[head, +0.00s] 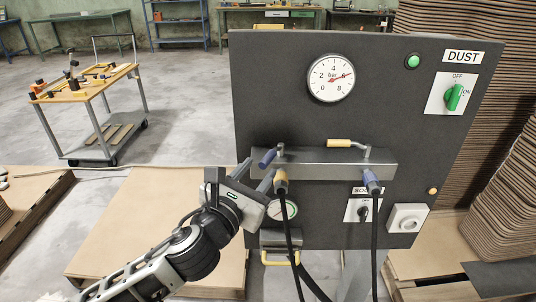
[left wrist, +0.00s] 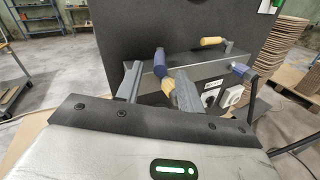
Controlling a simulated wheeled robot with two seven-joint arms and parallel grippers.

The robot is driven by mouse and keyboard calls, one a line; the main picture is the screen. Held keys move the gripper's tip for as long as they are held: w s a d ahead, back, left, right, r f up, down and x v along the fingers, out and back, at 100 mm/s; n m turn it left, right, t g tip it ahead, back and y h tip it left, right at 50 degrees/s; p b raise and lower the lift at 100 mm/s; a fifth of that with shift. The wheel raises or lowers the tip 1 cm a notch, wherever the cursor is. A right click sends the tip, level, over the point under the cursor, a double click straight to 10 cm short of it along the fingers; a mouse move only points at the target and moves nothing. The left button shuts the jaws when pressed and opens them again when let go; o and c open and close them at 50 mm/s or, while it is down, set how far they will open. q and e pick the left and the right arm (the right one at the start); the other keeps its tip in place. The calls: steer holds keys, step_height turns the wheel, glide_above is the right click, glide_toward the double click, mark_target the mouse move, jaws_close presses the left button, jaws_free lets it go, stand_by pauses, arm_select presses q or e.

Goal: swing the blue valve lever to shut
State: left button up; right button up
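The blue valve lever (head: 268,157) sits at the left end of a grey manifold block on the dark panel. Its handle points left and slightly down from its pivot. My left gripper (head: 259,170) is open just below and in front of it, with the fingers apart. In the left wrist view the blue lever (left wrist: 159,62) shows in the gap between the fingertips (left wrist: 158,78), apparently beyond them. Whether either finger touches it I cannot tell. My right gripper is not in view.
A yellow-handled lever (head: 340,143) is on the manifold's right. Below hang hoses with a yellow connector (head: 281,186) and a blue connector (head: 372,187). A small gauge (head: 285,209) is close to my left gripper. A large gauge (head: 331,78) is above. A trolley (head: 92,90) stands left.

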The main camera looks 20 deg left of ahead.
mark_target(273, 153)
arm_select(q)
steer(key=w, duration=0.5)
steer(key=shift+w+d, duration=0.3)
steer(key=shift+d, duration=0.1)
jaws_close()
